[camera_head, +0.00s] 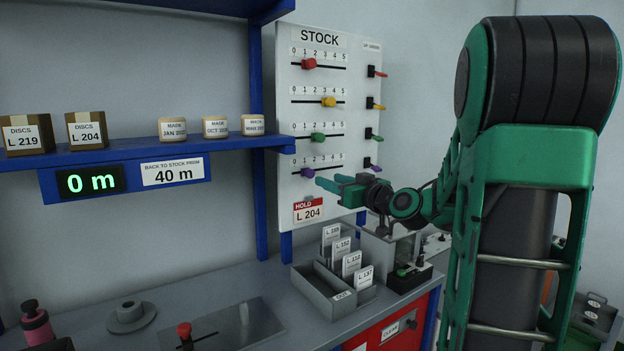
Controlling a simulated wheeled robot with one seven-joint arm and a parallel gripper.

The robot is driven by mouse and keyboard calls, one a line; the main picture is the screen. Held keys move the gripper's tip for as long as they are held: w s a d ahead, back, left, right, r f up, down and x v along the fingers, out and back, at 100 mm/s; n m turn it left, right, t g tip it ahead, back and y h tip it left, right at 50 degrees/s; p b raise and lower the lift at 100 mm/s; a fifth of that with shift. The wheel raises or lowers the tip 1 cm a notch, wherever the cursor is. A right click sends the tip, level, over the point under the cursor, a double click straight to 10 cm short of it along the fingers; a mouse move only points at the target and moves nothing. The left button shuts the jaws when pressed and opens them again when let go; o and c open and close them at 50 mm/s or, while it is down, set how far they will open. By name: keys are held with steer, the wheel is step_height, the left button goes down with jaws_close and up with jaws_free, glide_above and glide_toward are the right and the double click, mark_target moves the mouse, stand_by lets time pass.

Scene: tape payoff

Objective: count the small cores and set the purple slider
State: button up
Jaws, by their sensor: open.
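The purple slider (308,172) sits on the bottom slot of the white STOCK board (287,115), at about the 1 mark of its 0 to 5 scale. My gripper (326,179) is open and empty in front of the board. Its green fingers point left, just right of and slightly below the purple slider in the picture; whether they touch it I cannot tell. I cannot clearly identify any small cores. A grey flanged piece (129,311) stands on the bench at the lower left.
Red (308,63), yellow (328,102) and green (317,138) sliders sit above. Coloured switches (375,105) line the board's right side. A blue shelf (100,153) holds boxes. A grey card bin (325,297) stands on the bench (225,282) below my gripper.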

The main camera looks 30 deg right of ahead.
mark_target(311, 173)
steer(key=w, duration=0.8)
steer(key=shift+w+a, duration=0.25)
steer(key=shift+w, duration=0.05)
jaws_close()
